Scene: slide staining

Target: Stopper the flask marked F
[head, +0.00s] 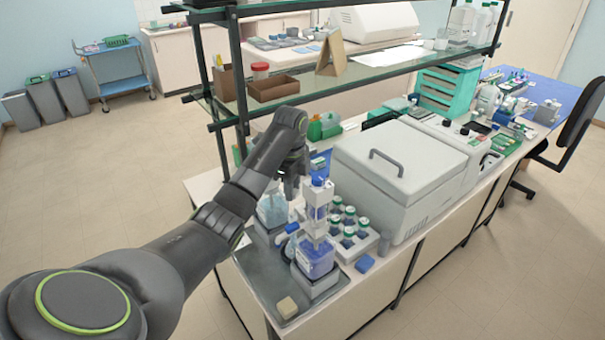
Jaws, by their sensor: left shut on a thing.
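My left gripper (292,190) points down over the near end of the bench, just right of a flask (271,210) with pale blue liquid. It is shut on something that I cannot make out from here. Whether the gripper touches the flask's neck is not clear. A small blue piece (365,264) lies right of the tray; I cannot tell whether it is a stopper. My right gripper is out of view.
A rack of capped bottles (372,239) and a large lidded machine (400,165) are to the right. A glass shelf (350,77) hangs above.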

